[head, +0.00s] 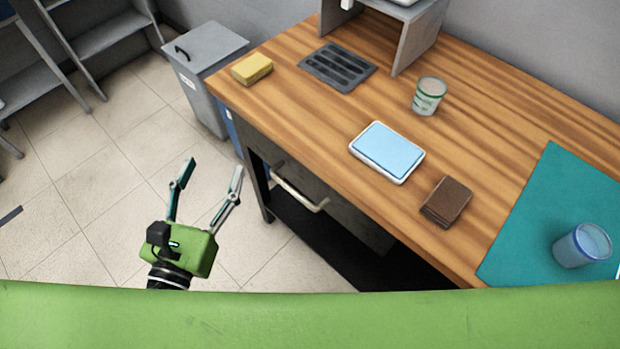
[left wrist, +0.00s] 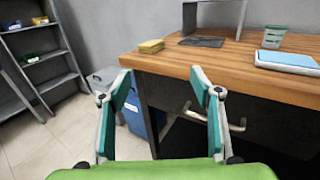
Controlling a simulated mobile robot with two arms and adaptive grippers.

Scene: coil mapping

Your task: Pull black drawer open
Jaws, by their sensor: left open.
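The black drawer (head: 338,212) is under the wooden desk, with a pale bar handle (head: 299,190) on its front. In the left wrist view the dark drawer front (left wrist: 265,125) and the handle (left wrist: 187,118) show partly behind the right finger. The drawer looks shut, though shadow makes this hard to be sure of. My left gripper (head: 209,170) is open and empty, to the left of the handle and apart from it. Its two fingers also show in the left wrist view (left wrist: 160,85). My right gripper is not in view.
On the desk (head: 330,125) are a yellow sponge (head: 252,69), a black tray (head: 338,67), a cup (head: 429,96), a blue-topped box (head: 387,151), a brown wallet (head: 447,201) and a blue cup (head: 582,245) on a teal mat (head: 535,220). A grey bin (head: 203,60) stands behind.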

